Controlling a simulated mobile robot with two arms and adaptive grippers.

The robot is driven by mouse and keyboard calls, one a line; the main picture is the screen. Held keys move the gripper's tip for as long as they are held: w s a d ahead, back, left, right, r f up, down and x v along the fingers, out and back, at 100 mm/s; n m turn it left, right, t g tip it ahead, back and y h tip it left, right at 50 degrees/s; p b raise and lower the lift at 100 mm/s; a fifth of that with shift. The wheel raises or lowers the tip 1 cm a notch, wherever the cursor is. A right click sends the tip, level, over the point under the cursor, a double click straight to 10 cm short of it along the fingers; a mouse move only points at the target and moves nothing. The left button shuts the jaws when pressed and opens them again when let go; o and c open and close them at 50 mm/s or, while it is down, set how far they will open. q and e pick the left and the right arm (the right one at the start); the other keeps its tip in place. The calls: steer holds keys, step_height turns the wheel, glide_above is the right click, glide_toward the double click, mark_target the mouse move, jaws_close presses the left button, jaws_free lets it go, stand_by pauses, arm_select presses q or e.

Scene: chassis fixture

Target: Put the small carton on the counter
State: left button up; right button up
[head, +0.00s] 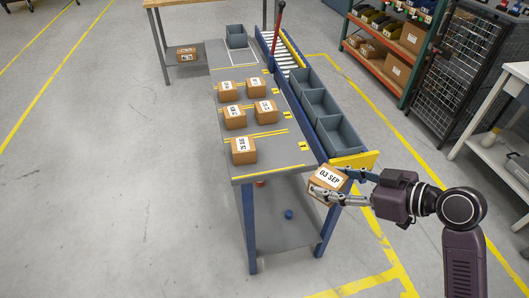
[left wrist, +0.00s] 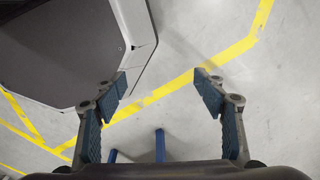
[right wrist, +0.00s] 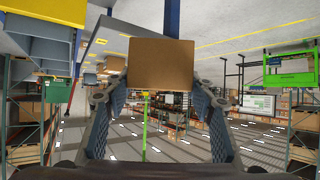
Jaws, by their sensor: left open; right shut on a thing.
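A small carton (head: 328,182) labelled "03 SEP" is held in my right gripper (head: 338,186), off the near right corner of the grey counter (head: 262,172). In the right wrist view the brown carton (right wrist: 161,65) sits between the two fingertips, which press on its sides. Several other small cartons stand on the counter, among them one at its near end (head: 243,150). My left gripper (left wrist: 161,85) is open and empty over the floor in the left wrist view; it does not show in the head view.
Grey bins (head: 319,104) line the counter's right side, with a yellow end plate (head: 354,160) near the held carton. A red post (head: 279,28) rises at the back. A lower shelf (head: 285,205) lies under the counter. The near end strip of the counter is clear.

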steer(key=w+a+r+m+t+h+b, duration=0.1)
steer(key=w+a+r+b, duration=0.1)
steer(key=w+a+r, duration=0.6)
steer(key=w+a+r+m+t+h+b, duration=0.1)
steer(key=w+a+r, duration=0.35)
steer(key=w, duration=0.75)
steer(key=shift+m, duration=0.3)
steer(key=f+p, duration=0.1)
steer(key=f, duration=1.2)
steer(key=f+p, duration=0.1)
steer(key=f, duration=0.5)
steer(key=shift+w+d+f+p, duration=0.15)
steer(key=shift+w+d+p, duration=0.1)
steer(key=shift+p, duration=0.1)
arm_select(q)
steer(key=shift+d+f, duration=0.15)
steer(key=shift+f, duration=0.2)
